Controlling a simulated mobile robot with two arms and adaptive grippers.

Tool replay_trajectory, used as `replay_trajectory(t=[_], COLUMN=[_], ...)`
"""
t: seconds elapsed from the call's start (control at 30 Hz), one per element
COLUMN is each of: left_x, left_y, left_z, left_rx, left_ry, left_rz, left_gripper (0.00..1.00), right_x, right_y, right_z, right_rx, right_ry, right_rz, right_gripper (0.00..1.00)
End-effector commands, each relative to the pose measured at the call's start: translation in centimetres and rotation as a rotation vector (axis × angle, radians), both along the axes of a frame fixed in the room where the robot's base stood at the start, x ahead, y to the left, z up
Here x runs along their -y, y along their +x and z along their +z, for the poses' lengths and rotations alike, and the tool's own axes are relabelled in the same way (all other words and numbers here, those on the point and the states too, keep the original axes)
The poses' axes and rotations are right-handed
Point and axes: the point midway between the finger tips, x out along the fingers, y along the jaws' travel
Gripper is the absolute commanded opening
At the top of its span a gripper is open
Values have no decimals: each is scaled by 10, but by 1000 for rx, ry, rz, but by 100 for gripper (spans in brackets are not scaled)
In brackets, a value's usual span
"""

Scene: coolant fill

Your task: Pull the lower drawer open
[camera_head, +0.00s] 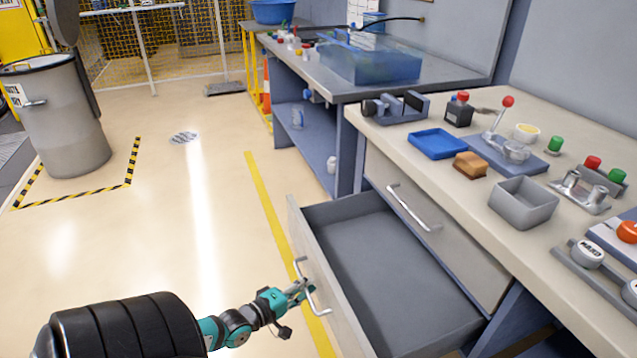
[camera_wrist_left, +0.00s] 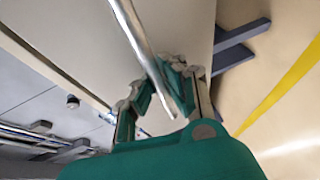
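The lower drawer (camera_head: 375,250) stands pulled out from under the workbench, and its grey inside looks empty. Its metal handle (camera_head: 312,287) is a bar on the drawer's front panel, to the left in the head view. My left gripper (camera_head: 304,287) is at this handle. In the left wrist view the handle bar (camera_wrist_left: 138,38) runs between the fingers of the left gripper (camera_wrist_left: 160,82), which look closed on it. The exact finger contact is small and partly hidden. My right gripper is in neither view.
The upper drawer (camera_head: 465,240), with its handle (camera_head: 412,208), is closed. The bench top (camera_head: 390,135) holds a blue tray (camera_head: 437,143), a grey bin (camera_head: 523,203) and several fixtures. The floor left of the drawer is clear, with a yellow line (camera_head: 262,190). A grey barrel (camera_head: 55,120) stands farther left.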

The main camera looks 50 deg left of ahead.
Motion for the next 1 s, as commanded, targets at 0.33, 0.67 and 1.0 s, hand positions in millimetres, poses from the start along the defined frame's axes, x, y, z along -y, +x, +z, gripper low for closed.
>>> replay_trajectory(t=[0.33, 0.67, 1.0], left_x=[-3, -3, -3], left_y=[-7, -7, -8], left_z=[1, 1, 0], left_rx=[4, 3, 1], left_ry=[5, 3, 1], left_rz=[-2, -2, 0], left_gripper=[0, 28, 34], right_x=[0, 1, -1], right_y=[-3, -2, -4], right_z=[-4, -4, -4], right_rx=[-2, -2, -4], right_ry=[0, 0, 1], right_rz=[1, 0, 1], right_gripper=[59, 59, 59])
